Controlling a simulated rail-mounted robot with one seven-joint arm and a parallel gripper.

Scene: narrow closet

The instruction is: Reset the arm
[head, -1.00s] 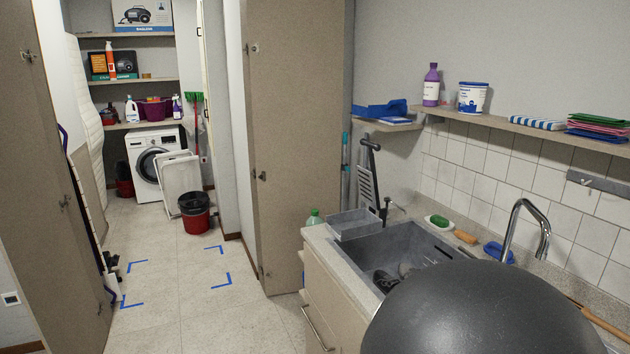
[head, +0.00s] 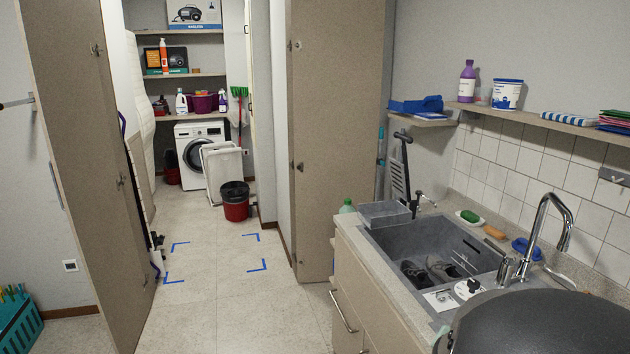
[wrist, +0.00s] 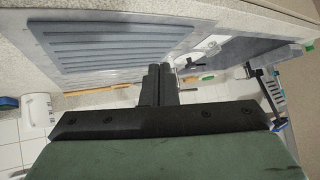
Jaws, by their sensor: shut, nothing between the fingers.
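My gripper (wrist: 158,86) shows in the wrist view. Its two dark fingers are together with nothing between them. They appear in front of the grey ribbed drainboard (wrist: 115,45) beside the sink, without clear contact. The gripper's fingers do not show in the head view. A large dark rounded part of my own body covers the lower right corner there and hides part of the counter.
The sink (head: 385,236) holds dark shoes (head: 440,270) below a chrome tap (head: 535,225). A shelf (head: 540,121) runs along the right wall. A tall door (head: 335,150) stands left of the sink. The floor (head: 235,310) is open, and a teal crate (head: 20,325) sits at lower left.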

